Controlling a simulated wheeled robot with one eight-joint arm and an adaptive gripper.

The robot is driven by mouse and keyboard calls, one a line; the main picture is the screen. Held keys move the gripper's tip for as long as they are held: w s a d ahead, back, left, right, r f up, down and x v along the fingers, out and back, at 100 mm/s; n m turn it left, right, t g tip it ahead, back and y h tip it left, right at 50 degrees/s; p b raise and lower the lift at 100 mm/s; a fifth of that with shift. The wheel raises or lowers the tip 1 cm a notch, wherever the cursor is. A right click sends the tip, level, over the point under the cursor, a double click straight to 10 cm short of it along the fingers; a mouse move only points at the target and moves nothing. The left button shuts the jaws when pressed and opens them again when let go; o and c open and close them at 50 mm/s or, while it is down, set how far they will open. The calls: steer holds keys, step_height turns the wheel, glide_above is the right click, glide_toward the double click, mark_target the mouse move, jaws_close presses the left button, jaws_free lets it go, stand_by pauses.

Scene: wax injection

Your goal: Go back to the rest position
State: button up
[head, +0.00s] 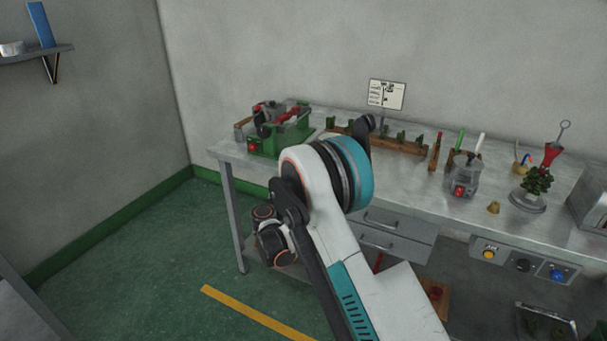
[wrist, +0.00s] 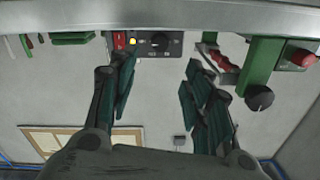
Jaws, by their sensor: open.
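My arm (head: 340,210) rises from the bottom of the head view, bent at a large teal-ringed joint in front of the workbench. My gripper is not clear in the head view. In the wrist view my gripper (wrist: 160,72) is open, its two dark green fingers wide apart with nothing between them. The wrist view looks upside down, with the bench edge (wrist: 80,15) along the top. A green machine with a red part (wrist: 265,70) shows there to the right of the fingers, apart from them.
The grey workbench (head: 410,170) stands along the wall. It bears the green machine (head: 295,137), a wooden rack (head: 400,144), a small grey pot (head: 463,178) and a plant-like green piece (head: 537,181). Drawers (head: 385,228) hang below. The green floor (head: 150,265) at left is clear.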

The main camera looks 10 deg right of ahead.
steer(key=s+d+r+n+g+y, duration=0.25)
steer(key=s+d+r, duration=0.25)
steer(key=s+r, duration=0.35)
steer(key=s+d+r+n+g+y, duration=0.1)
steer(key=s+d+r+g, duration=0.3)
steer(key=s+r, duration=0.45)
steer(key=s+a+f+n+y, duration=0.1)
steer(key=s+n+y, duration=0.1)
steer(key=s, duration=1.4)
steer(key=s+a+f+n+g+y, duration=0.1)
steer(key=s+f+n+y, duration=0.1)
steer(key=s, duration=1.5)
steer(key=shift+s+a+f+n+y, duration=0.25)
steer(key=shift+n+y, duration=0.5)
steer(key=shift+y, duration=0.4)
steer(key=shift+c, duration=0.2)
